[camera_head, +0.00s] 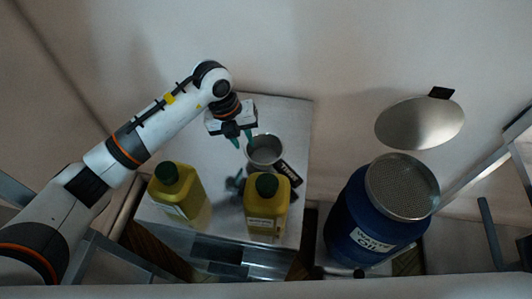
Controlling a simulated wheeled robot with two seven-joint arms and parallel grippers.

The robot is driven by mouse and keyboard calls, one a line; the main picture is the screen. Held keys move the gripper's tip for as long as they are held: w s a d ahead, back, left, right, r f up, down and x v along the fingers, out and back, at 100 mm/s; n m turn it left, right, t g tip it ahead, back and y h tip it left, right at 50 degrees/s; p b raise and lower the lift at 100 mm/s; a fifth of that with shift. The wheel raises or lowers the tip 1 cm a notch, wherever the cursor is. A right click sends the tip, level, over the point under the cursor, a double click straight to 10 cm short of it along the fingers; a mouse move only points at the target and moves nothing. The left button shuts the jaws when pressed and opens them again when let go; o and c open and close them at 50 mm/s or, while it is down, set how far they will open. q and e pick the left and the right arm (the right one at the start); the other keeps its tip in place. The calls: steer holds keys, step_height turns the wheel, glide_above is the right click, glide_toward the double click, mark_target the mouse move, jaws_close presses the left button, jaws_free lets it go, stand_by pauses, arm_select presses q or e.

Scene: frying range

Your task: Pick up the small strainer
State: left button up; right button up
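The small strainer (265,148) looks like a round grey metal cup with a dark labelled handle (290,173) pointing to the lower right. It is on the metal table, behind the yellow bottles. My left gripper (243,139) reaches in from the left, pointing down at the strainer's upper left rim. Its two green fingertips show a gap between them, with nothing clearly held. I cannot tell whether a finger touches the rim. My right gripper is not in view.
Two yellow bottles with green caps, one left (180,195) and one right (266,208), stand in front on the metal table (290,112). A blue oil drum (360,222) stands right, topped by a round mesh (402,185). A metal disc (420,122) is behind it.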

mark_target(247, 148)
arm_select(q)
steer(key=shift+p+x, duration=0.75)
steer(key=shift+x, duration=1.45)
steer(key=shift+w+f+p, duration=0.1)
steer(key=shift+f+p, duration=0.15)
steer(key=shift+p, duration=0.05)
steer(key=shift+f, duration=0.1)
jaws_close()
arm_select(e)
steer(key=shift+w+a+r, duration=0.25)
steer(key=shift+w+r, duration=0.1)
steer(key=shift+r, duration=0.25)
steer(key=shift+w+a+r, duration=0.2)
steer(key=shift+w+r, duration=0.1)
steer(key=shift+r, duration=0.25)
